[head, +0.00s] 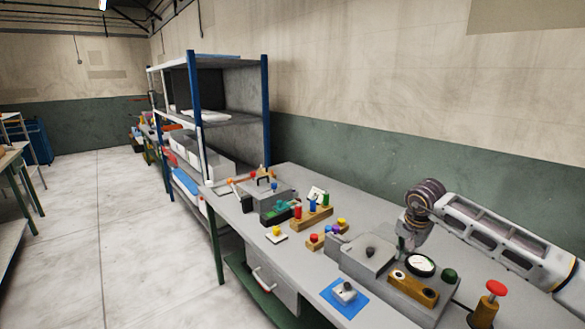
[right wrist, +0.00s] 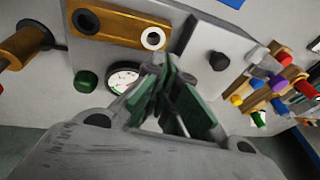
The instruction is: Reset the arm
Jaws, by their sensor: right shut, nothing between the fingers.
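My right arm comes in from the right edge of the head view. Its gripper (head: 407,246) points down above the bench, close to a round white dial gauge (head: 420,265) and a grey block with a dark knob (head: 368,255). In the right wrist view the gripper's green-padded fingers (right wrist: 172,85) are together with nothing between them. The dial (right wrist: 122,78) and the dark knob (right wrist: 218,61) lie on either side of the fingertips there. My left gripper is not in view.
Coloured peg blocks (head: 312,215) and a blue mat (head: 345,305) are farther left. Shelving (head: 230,125) stands beyond the bench.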

